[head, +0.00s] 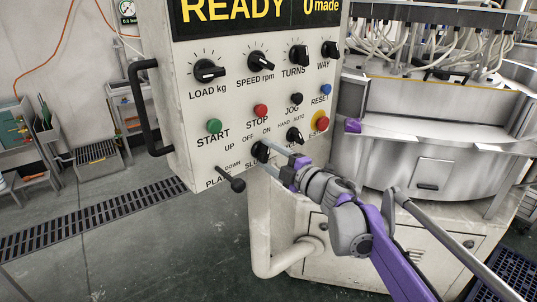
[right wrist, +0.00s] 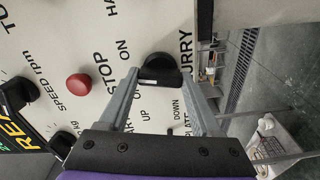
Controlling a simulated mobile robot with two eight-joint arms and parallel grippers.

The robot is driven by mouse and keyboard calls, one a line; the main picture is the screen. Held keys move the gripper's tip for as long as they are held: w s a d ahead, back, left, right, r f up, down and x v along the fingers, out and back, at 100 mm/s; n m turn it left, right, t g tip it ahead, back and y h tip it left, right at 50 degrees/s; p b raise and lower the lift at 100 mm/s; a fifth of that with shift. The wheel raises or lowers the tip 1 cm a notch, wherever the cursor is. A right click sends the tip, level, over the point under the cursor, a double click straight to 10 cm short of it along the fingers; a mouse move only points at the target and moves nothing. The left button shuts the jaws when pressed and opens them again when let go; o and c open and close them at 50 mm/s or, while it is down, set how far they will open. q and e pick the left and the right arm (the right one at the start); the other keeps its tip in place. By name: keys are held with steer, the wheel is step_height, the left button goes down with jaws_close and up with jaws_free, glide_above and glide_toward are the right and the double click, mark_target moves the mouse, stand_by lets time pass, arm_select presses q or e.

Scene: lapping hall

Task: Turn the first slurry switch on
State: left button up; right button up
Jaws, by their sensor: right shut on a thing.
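The slurry switch is a black rotary knob (head: 261,151) low on the pale control panel (head: 180,115), under the OFF and ON marks. My right gripper (head: 272,156) reaches it from the lower right. In the right wrist view the same knob (right wrist: 160,72) sits between the two grey fingers of the gripper (right wrist: 160,80), which is shut on it. The ON and OFF marks are partly beside the left finger there. The fingers partly cover the knob and its label, so I cannot tell exactly where it points. My left gripper is not in view.
A black plate lever (head: 237,184) sticks out just left of the switch. Another black knob (head: 295,135) and the yellow-ringed red emergency stop (head: 321,121) are close on the right. Green start (head: 214,126) and red stop (head: 260,111) buttons are above.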

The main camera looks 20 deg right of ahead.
steer(key=shift+m, duration=1.6)
steer(key=o, duration=1.4)
steer(key=v, duration=1.1)
steer(key=shift+w, duration=0.1)
